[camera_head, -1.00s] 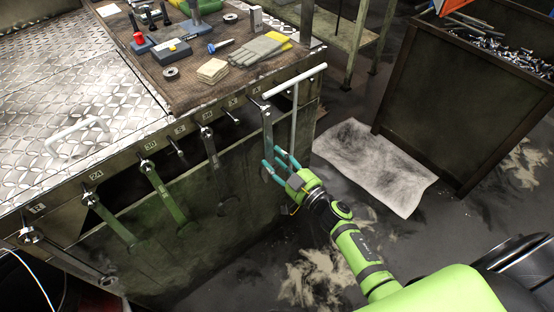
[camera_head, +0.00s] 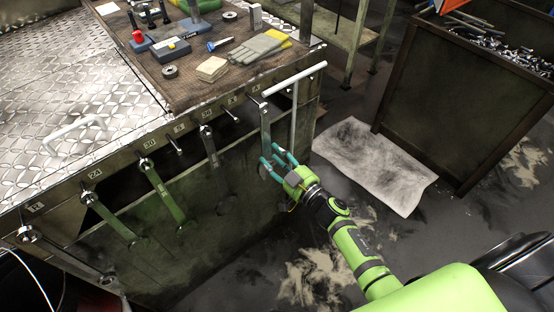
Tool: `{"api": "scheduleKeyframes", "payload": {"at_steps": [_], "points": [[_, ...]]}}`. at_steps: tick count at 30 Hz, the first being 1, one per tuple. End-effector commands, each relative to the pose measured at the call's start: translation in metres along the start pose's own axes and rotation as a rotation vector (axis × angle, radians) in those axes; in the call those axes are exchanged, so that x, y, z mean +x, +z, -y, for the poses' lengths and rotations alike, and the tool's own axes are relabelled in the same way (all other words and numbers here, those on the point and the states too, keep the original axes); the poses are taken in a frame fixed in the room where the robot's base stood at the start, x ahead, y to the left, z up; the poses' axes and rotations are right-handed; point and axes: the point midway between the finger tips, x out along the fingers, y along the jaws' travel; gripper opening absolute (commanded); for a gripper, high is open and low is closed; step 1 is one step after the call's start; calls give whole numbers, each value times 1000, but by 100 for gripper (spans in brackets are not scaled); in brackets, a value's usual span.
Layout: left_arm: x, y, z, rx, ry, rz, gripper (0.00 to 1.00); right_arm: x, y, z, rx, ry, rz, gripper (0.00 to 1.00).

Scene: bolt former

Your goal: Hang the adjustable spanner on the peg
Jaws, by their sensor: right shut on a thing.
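My right gripper (camera_head: 273,163) is shut on the lower part of a grey spanner (camera_head: 266,128), which I take to be the adjustable spanner. The spanner stands about upright in front of the bench's side, with its upper end close to a peg (camera_head: 254,102) near the bench corner. I cannot tell whether the spanner's end is around the peg or only beside it. The fingers hide part of its lower end. My left gripper is not in view.
A dark spanner (camera_head: 211,150) and green spanners (camera_head: 164,192) hang along the numbered rail to the left. Gloves (camera_head: 258,49) lie on the bench mat.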

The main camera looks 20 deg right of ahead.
Motion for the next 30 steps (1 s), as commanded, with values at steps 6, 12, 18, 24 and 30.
{"api": "scheduleKeyframes", "payload": {"at_steps": [6,12,18,24,30], "points": [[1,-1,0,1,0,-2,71,7,-2,0,-1,-1,-5,0],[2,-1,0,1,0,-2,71,13,-2,0,0,-2,-5,0],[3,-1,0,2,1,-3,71,19,-2,0,0,-2,-6,0],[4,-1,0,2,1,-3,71,25,-1,0,0,-1,-4,0],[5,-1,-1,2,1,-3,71,29,-2,0,0,-1,-5,0]]}}
